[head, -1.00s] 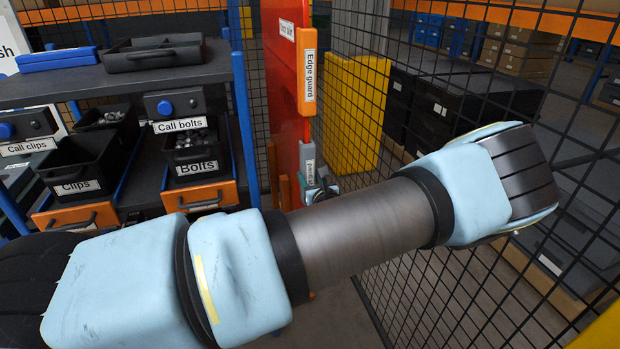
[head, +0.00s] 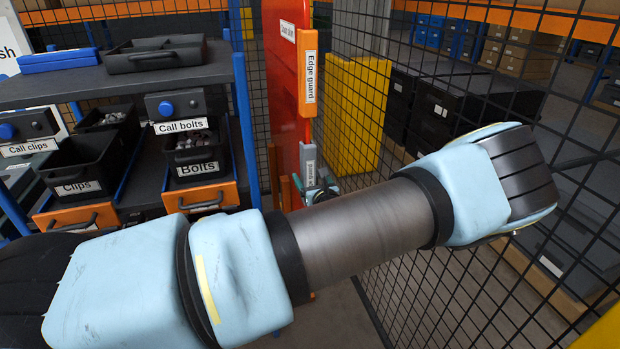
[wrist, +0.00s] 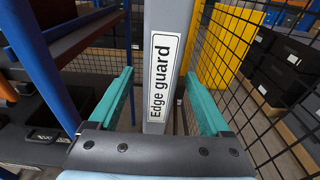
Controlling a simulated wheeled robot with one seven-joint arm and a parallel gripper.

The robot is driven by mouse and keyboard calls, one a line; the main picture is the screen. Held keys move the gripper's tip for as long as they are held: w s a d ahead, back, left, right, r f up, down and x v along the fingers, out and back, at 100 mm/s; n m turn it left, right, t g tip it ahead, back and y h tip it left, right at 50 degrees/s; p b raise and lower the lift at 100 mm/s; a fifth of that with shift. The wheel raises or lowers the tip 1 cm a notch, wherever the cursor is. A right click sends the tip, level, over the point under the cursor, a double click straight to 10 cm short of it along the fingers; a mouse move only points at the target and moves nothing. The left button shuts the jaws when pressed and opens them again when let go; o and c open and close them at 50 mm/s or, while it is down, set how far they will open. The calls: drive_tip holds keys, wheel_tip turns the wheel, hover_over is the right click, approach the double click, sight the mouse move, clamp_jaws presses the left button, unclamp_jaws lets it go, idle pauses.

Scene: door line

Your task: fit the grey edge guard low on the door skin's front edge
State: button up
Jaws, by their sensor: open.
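The red door skin (head: 283,85) stands upright in the head view. The grey edge guard (head: 308,160), with a white label, sits low along its front edge, below an orange edge guard (head: 308,42). In the wrist view the grey edge guard (wrist: 170,25) is upright, its "Edge guard" label facing me. My gripper (wrist: 158,75) is open, its teal fingers on either side of the guard with gaps between. In the head view my gripper (head: 319,188) is small at the guard's lower end, partly hidden by my arm. Whether the guard is fully seated I cannot tell.
A rack on the left holds a Bolts bin (head: 197,160), a Clips bin (head: 75,170) and call-button boxes. A black mesh fence (head: 450,90) runs close along the right. A yellow block (head: 355,110) stands behind it.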

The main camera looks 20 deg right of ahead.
drive_tip(key=shift+s, duration=0.1)
drive_tip(key=s+a+r+b, duration=0.1)
drive_tip(key=s+b, duration=0.2)
drive_tip(key=s, duration=0.7)
drive_tip(key=shift+s+a+r, duration=0.15)
drive_tip(key=shift+s, duration=0.05)
